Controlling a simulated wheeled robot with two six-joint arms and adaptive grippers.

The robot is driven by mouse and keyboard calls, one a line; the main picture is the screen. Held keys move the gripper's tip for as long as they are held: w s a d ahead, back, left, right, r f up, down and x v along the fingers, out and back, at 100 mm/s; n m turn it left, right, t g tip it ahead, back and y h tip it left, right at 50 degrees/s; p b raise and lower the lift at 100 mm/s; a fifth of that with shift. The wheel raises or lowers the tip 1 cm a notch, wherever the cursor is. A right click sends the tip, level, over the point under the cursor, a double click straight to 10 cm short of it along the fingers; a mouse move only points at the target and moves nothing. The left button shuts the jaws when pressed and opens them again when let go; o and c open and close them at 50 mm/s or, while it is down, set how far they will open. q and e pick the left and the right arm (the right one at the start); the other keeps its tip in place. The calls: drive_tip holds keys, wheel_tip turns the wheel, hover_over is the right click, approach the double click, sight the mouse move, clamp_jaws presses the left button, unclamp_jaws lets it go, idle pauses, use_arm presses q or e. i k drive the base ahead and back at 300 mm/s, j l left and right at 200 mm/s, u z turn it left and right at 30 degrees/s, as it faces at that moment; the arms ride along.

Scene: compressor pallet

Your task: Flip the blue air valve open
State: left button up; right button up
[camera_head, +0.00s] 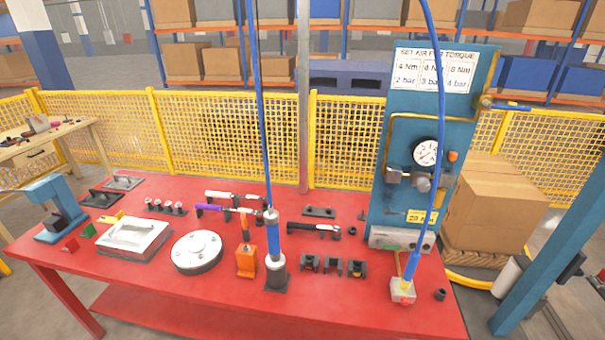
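The blue air valve shows as a thin blue lever (511,107) at the upper right edge of the teal air panel (384,145). The lever lies about level and points right, away from a brass fitting (486,102) on the panel's side. The panel stands upright at the right end of the red table (185,297). It carries a torque and pressure sign, a round gauge (426,152) and a grey regulator (422,182). Neither my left gripper nor my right gripper is in view.
A blue hose (441,90) hangs in front of the panel. A blue cylindrical tool (273,238) hangs over the table middle, among several small tools and parts. A cardboard box (492,205) stands right of the panel. Yellow mesh fencing (225,137) runs behind.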

sight(487, 104)
drive_tip(key=z, duration=1.3)
